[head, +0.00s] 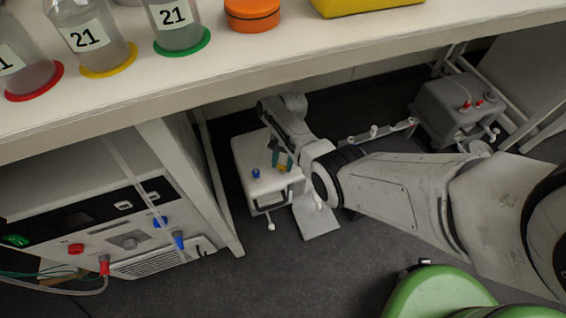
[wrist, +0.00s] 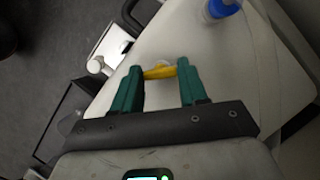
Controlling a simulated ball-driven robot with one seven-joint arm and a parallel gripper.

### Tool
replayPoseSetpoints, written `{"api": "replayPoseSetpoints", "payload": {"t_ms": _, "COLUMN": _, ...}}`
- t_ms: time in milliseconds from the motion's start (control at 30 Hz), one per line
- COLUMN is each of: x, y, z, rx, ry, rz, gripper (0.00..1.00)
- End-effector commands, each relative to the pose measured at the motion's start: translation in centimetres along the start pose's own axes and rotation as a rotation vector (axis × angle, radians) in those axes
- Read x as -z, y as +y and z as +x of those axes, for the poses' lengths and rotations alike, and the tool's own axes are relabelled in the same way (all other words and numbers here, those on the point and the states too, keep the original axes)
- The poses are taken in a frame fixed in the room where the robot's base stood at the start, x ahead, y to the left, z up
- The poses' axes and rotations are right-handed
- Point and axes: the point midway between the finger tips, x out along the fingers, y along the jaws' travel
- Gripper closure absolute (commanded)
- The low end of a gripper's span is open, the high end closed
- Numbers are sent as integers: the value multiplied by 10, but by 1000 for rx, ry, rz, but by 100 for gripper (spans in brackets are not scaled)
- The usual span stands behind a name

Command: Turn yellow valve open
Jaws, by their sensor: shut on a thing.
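The yellow valve (wrist: 160,72) sits on the top of a white box-like unit (wrist: 255,60) in the wrist view. In the head view my gripper (head: 282,162) reaches down to the white unit (head: 245,162), which stands low beneath the bench. The yellow valve is tiny there, between the fingertips. A blue valve (head: 256,173) is on the same unit, left of my gripper; it also shows at the top of the wrist view (wrist: 222,8).
A white bench (head: 330,52) with several labelled bottles, an orange lid (head: 252,14) and a yellow box (head: 365,5) runs above. A control unit (head: 130,235) with red and blue connectors stands left. A grey unit (head: 455,108) stands right.

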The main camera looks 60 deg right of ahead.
Motion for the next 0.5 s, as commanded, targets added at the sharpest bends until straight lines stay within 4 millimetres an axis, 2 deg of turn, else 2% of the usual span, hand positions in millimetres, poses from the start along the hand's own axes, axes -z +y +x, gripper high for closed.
{"api": "replayPoseSetpoints", "payload": {"t_ms": 500, "x": 0, "y": -4, "z": 1, "rx": -180, "ry": 1, "rz": -432, "gripper": 88}}
